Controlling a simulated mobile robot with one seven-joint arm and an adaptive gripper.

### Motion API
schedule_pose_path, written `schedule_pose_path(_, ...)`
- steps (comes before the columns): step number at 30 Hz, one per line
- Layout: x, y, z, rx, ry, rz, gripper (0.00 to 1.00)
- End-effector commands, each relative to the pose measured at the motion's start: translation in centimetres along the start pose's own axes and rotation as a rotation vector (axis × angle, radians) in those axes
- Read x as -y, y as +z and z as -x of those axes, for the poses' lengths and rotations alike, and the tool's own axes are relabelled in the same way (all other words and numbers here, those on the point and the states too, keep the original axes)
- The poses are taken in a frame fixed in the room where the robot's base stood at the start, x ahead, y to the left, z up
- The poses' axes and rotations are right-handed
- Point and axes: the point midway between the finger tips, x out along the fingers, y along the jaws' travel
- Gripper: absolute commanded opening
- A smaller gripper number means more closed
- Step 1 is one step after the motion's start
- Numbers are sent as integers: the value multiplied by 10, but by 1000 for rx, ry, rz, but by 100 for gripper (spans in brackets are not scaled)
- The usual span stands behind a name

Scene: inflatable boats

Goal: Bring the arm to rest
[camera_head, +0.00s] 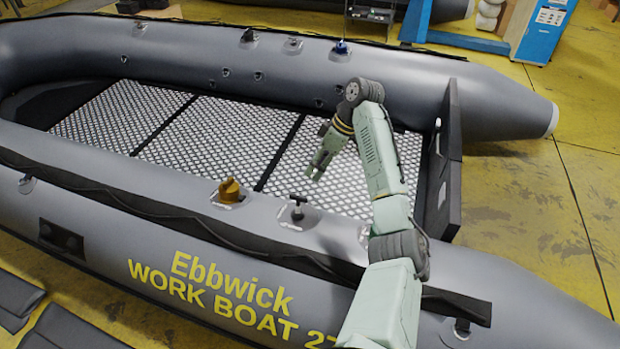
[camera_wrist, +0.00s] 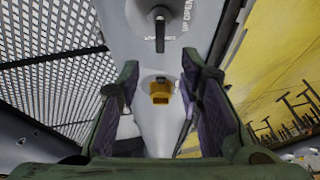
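My gripper (camera_head: 318,172) hangs over the boat's patterned floor panels, at the end of my bent pale green arm, which reaches across the near tube. In the wrist view my gripper (camera_wrist: 160,75) has its two fingers well apart, with nothing held between them. Through the gap I see a yellow-orange fitting (camera_wrist: 160,92) on the grey tube, some way beyond the fingertips. A black handle (camera_wrist: 160,30) stands beyond it, beside "UP OPEN" lettering. In the head view the yellow-orange fitting (camera_head: 229,190) and black T-shaped handle (camera_head: 298,205) sit on the near tube, left of my arm.
The grey inflatable boat (camera_head: 150,225) fills most of the view. A blue fitting (camera_head: 341,48) sits on its far tube. A dark transom board (camera_head: 447,165) stands right of my arm. Yellow floor (camera_head: 520,205) lies open at right.

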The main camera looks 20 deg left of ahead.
Motion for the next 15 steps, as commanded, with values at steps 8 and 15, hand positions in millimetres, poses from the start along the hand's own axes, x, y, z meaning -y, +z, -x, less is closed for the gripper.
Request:
schedule_pose_path(8, 0, 0, 14, 1, -1, 0, 33)
schedule_pose_path(15, 0, 0, 13, 1, -1, 0, 33)
